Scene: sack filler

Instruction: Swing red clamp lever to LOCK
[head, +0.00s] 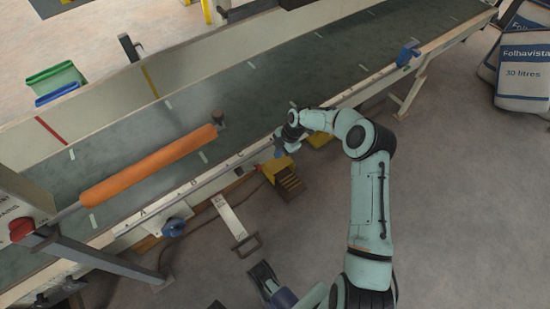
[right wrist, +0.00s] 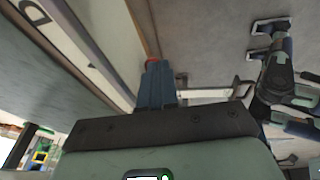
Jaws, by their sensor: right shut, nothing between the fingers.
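A small red piece (right wrist: 151,60) shows just beyond my right gripper's fingertips in the right wrist view; most of it is hidden, and I cannot tell if it is the clamp lever. My right gripper (head: 284,148) is shut and empty at the conveyor's near rail in the head view. Its blue fingers (right wrist: 156,80) are together in the right wrist view. In the head view a red knob (head: 22,229) sits on the post at far left, beside a long orange bar (head: 150,166). No LOCK mark is readable. My left gripper (head: 262,274) is low, open and empty, away from the conveyor.
The green conveyor belt (head: 255,92) runs diagonally between pale rails. A yellow pedal (head: 289,183) and a pale bracket (head: 233,220) stand below the near rail. Sacks (head: 523,60) stand at right. The right floor is clear.

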